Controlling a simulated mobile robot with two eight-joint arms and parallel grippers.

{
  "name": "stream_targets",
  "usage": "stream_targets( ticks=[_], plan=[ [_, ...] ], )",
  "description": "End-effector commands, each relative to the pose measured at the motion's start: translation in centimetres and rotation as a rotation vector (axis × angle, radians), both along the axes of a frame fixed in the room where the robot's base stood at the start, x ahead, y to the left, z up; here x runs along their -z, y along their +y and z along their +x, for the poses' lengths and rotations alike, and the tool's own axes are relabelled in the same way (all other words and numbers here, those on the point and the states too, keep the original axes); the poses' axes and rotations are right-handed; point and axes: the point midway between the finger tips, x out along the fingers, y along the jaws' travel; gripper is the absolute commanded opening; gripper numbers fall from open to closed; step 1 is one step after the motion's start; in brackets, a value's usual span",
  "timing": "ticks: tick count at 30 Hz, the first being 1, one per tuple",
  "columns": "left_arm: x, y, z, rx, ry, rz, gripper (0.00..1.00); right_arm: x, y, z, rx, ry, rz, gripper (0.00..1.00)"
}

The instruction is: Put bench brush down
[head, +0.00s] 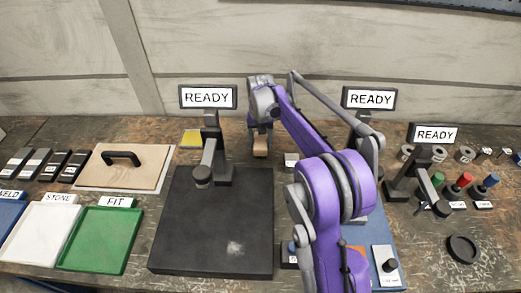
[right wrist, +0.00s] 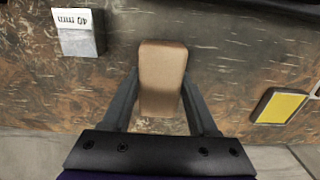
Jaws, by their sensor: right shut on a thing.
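The bench brush, showing as a tan-brown block (head: 260,149), is at the back of the bench, just right of the left microscope stand. My right gripper (head: 261,135) is above it and shut on it. In the right wrist view, the brush (right wrist: 162,70) stands between the two fingers of my right gripper (right wrist: 160,95), one on each side. Bristles are not visible. I cannot tell whether its underside touches the bench. My left gripper is not in view.
A grey 40 mm block (right wrist: 78,40) and a yellow pad (right wrist: 280,106) lie near the brush, on opposite sides. The stand's black base plate (head: 215,225) is in front. Trays, including a green one (head: 98,238), lie left. Knobs and small parts stand right.

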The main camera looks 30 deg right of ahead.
Motion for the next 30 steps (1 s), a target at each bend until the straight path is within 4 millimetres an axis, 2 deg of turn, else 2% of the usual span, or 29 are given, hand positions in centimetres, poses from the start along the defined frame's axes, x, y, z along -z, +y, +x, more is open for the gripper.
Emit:
stream_targets(
  ticks=[9, 20, 21, 25, 30],
  plan=[
    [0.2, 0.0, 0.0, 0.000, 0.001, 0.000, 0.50, 3.7, 0.0, 0.0, 0.000, 0.000, 0.000, 0.00],
    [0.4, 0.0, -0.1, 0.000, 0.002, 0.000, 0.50, 4.1, 0.0, 0.0, 0.000, 0.000, 0.000, 0.00],
    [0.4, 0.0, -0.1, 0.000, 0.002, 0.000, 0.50, 4.1, 0.0, 0.0, 0.000, 0.000, 0.000, 0.65],
    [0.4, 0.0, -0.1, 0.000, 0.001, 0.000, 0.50, 4.0, 0.0, 0.0, 0.000, 0.000, 0.000, 0.88],
    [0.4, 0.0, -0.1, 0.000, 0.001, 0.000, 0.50, 4.0, 0.0, 0.0, 0.000, 0.000, 0.000, 0.89]
  ],
)
